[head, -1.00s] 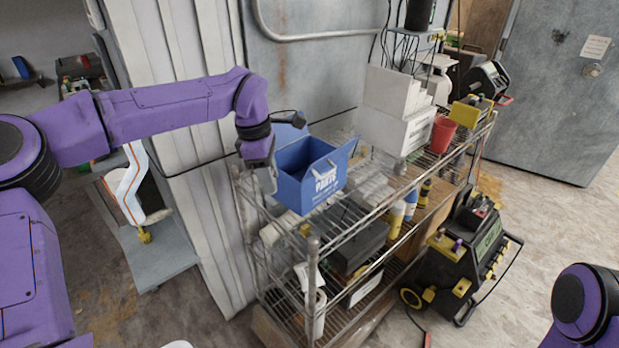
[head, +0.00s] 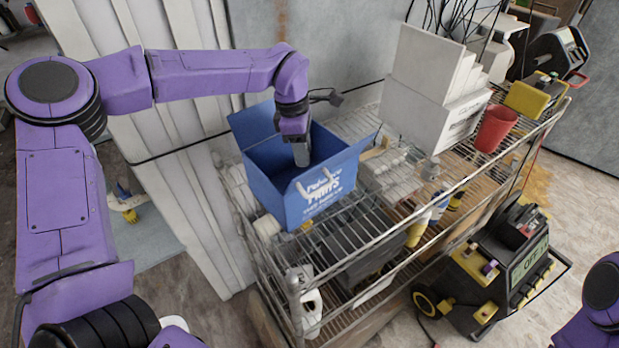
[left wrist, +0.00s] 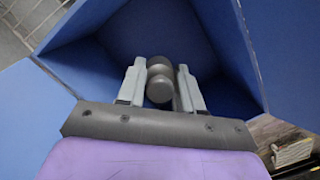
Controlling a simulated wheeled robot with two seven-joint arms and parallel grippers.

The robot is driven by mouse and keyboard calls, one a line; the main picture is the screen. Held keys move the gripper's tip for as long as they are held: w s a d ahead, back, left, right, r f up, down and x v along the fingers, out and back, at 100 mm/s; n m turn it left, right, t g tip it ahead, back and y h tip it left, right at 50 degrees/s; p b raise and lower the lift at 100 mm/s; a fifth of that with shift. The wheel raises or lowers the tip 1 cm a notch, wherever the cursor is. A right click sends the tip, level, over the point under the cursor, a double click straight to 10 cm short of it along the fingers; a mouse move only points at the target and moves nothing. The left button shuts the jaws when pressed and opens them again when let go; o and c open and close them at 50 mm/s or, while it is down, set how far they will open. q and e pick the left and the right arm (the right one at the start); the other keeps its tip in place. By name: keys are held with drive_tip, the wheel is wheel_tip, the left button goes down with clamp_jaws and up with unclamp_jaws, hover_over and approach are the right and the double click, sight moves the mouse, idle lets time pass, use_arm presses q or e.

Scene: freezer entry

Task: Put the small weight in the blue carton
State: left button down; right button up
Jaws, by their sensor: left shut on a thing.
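The blue carton (head: 270,185) stands open on the top shelf of the wire rack, with white lettering on its front. My left gripper (head: 301,155) points down into the carton's opening. In the left wrist view my left gripper (left wrist: 160,88) is shut on the small weight (left wrist: 159,84), a grey dumbbell shape held between the two fingers. The carton's blue walls (left wrist: 85,68) surround it there. In the head view the weight is hidden or too small to make out. Of my right arm only a purple part shows at the lower right; its gripper is out of view.
The wire rack (head: 372,228) also holds white boxes (head: 425,90), a red cup (head: 495,128) and a yellow-topped device (head: 530,97) to the right of the carton. A black and yellow machine (head: 500,262) stands on the floor at right. A wall is close behind the rack.

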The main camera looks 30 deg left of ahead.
use_arm(q)
drive_tip(key=s+f, duration=0.1)
drive_tip(key=f, duration=0.1)
drive_tip(key=s+f+p, duration=0.1)
drive_tip(key=shift+s+f, duration=0.1)
drive_tip(key=shift+f, duration=0.3)
drive_tip(key=f, duration=0.1)
drive_tip(key=w+f, duration=0.1)
drive_tip(key=f, duration=0.1)
drive_tip(key=f+p, duration=0.1)
drive_tip(key=shift+w+f, duration=0.15)
drive_tip(key=shift+w, duration=0.1)
drive_tip(key=shift+s, duration=0.35)
drive_tip(key=c, duration=0.8)
unclamp_jaws()
drive_tip(key=shift+c, duration=0.2)
drive_tip(key=shift+o, duration=0.5)
drive_tip(key=shift+w+f, duration=0.1)
drive_tip(key=shift+w, duration=0.1)
drive_tip(key=shift+s+r, duration=0.1)
drive_tip(key=shift+r, duration=0.15)
wheel_tip(320, 180, up, 12)
drive_tip(key=a+b, duration=0.1)
drive_tip(key=b, duration=0.1)
drive_tip(key=shift+s+a, duration=0.3)
drive_tip(key=shift+a, duration=0.05)
use_arm(e)
drive_tip(key=shift+s+r, duration=0.2)
drive_tip(key=shift+s, duration=0.4)
